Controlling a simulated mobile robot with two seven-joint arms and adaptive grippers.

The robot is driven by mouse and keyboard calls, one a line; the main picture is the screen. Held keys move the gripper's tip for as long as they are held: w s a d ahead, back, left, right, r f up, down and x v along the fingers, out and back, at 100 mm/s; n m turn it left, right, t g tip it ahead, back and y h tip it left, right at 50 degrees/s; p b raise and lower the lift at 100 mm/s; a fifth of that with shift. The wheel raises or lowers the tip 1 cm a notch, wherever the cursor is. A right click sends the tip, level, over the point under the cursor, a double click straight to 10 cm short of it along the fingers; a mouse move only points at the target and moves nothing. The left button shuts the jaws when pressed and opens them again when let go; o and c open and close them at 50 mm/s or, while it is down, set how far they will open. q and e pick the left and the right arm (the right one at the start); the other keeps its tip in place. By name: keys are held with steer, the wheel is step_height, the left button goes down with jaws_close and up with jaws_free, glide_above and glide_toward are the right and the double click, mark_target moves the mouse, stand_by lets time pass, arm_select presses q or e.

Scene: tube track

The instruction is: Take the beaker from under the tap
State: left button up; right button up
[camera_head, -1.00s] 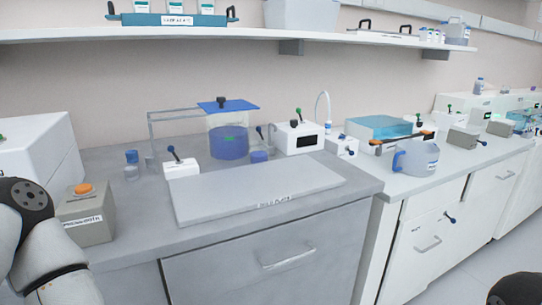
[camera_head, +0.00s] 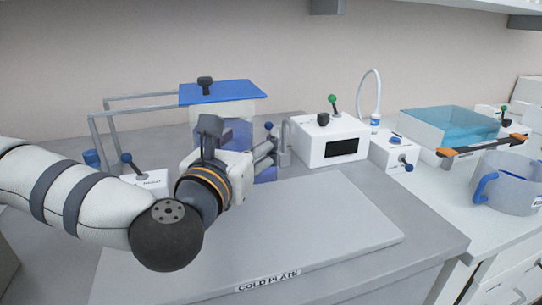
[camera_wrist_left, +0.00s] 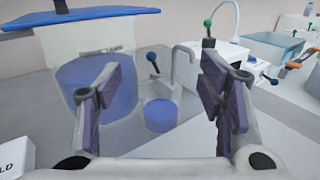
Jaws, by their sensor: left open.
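In the left wrist view, the beaker (camera_wrist_left: 161,116) is a small clear vessel with blue liquid, standing below the spout of the tap (camera_wrist_left: 176,60). The tap sits beside a clear tank of blue liquid (camera_wrist_left: 70,80) with a blue lid. My left gripper (camera_wrist_left: 160,82) is open, its two purple-padded fingers spread to either side of the beaker in this view, with nothing held. In the head view, my left gripper (camera_head: 272,152) points right in front of the tank (camera_head: 238,112) and covers most of the beaker. My right gripper is not in view.
A grey cold plate (camera_head: 330,225) lies in front. A white box with a dark display (camera_head: 325,142) stands right of the tap. Further right are a clear water bath (camera_head: 450,125) and a blue-handled jug (camera_head: 510,180). A metal frame (camera_head: 140,98) stands left of the tank.

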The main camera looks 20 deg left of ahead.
mark_target(258, 159)
arm_select(q)
steer(key=f, duration=0.4)
steer(key=f+b, duration=0.1)
steer(key=f, duration=0.1)
steer(key=shift+s+f, duration=0.25)
steer(key=shift+f, duration=0.1)
steer(key=w, duration=0.7)
steer(key=shift+w+r, duration=0.2)
steer(key=shift+r, duration=0.05)
steer(key=c, duration=0.9)
